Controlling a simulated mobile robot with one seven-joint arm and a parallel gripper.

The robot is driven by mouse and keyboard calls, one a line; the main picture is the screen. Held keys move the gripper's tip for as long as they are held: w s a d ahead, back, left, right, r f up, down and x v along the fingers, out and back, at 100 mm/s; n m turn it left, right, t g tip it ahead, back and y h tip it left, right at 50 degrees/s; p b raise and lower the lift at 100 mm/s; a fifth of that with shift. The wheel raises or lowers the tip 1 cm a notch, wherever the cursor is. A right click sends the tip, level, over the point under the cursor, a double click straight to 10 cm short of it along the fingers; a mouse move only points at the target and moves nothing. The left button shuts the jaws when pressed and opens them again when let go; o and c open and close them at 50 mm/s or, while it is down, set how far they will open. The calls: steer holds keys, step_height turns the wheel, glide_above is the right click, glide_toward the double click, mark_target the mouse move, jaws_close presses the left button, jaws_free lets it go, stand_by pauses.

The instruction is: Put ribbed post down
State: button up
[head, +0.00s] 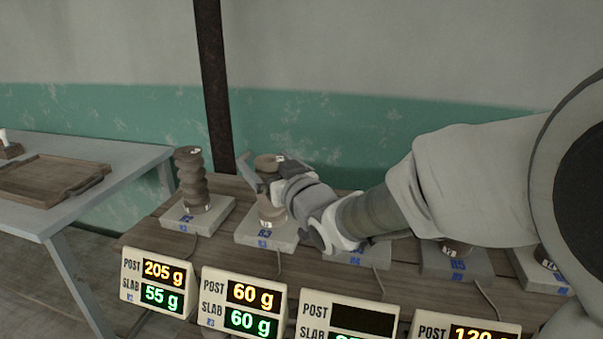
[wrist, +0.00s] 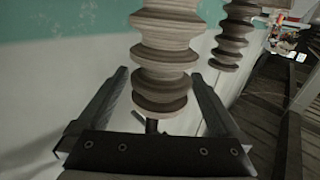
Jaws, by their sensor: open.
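In the wrist view my gripper (wrist: 158,88) is open, with one finger on each side of the ribbed post (wrist: 165,58). A gap shows beside the fingers.
Another ribbed post (head: 193,180) stands on a slab (head: 197,214) to the left; its panel (head: 158,283) reads 205 g and 55 g. The slab marked 64 (head: 358,254) is partly under my arm; its panel's post field (head: 362,320) is dark. A wooden tray (head: 95,177) lies on the left table.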

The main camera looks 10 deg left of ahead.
steer(key=p+v, duration=0.1)
steer(key=v, duration=0.8)
steer(key=shift+s+d, duration=0.25)
steer(key=shift+s, duration=0.05)
steer(key=s+d+f+m+g+h, duration=0.15)
steer(key=d+m+h, duration=0.25)
steer(key=d+h, duration=0.85)
steer(key=s+d+f+m+g, duration=0.2)
steer(key=s+d+g, duration=0.1)
steer(key=s+d, duration=0.3)
steer(key=s+d+f+m+g, duration=0.2)
steer(key=s+d, duration=0.4)
steer(key=s, duration=0.5)
steer(key=shift+d+f+g+y, duration=0.25)
steer(key=shift+f+g+y, duration=0.2)
steer(key=shift+g, duration=0.4)
